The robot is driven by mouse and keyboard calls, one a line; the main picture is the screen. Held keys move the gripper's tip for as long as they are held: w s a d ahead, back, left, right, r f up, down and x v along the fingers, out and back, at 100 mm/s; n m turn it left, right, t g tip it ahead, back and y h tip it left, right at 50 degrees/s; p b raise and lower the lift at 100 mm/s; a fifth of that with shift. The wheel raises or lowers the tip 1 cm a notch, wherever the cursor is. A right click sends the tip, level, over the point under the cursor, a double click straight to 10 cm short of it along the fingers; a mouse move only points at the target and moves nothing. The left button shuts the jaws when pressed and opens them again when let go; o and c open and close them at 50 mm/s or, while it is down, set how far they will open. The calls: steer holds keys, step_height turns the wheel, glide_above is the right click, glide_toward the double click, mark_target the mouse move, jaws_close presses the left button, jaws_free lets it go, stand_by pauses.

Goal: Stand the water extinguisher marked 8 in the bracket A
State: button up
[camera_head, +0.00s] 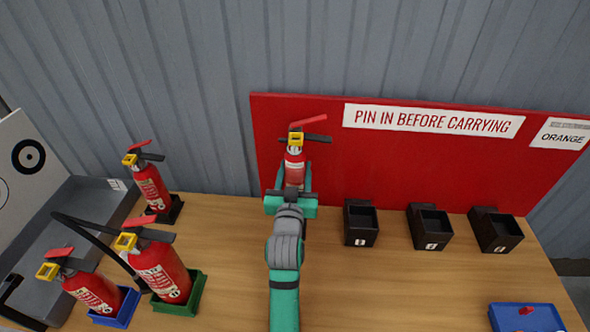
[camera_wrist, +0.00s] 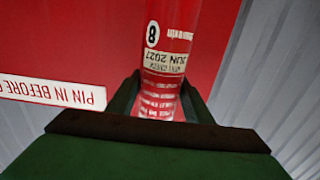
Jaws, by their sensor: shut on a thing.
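The red water extinguisher marked 8 (camera_head: 294,172) is upright in front of the left part of the red board, with a yellow pin piece and a red and black handle at its top. In the wrist view its label (camera_wrist: 166,60) shows an 8 and a "JUN 2027" tag. My gripper (camera_head: 291,196) is shut around its body; the dark fingers show on both sides in the wrist view (camera_wrist: 160,100). The extinguisher's base is hidden behind my gripper, so I cannot tell what is under it. Three black brackets (camera_head: 361,238), (camera_head: 430,242), (camera_head: 496,244) stand empty to the right; their letters are too small to read.
A small extinguisher (camera_head: 152,187) stands in a black holder at left. Larger ones stand in a green tray (camera_head: 182,308) and a blue tray (camera_head: 118,318). Another blue tray (camera_head: 508,318) holds a small red item at front right. The wooden table (camera_head: 400,290) is clear in the middle.

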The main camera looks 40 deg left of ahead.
steer(key=shift+f, duration=2.15)
steer(key=shift+r, duration=0.15)
steer(key=shift+s+d+r, duration=0.1)
steer(key=shift+r, duration=0.05)
stand_by(0.6)
steer(key=shift+f, duration=1.85)
stand_by(0.8)
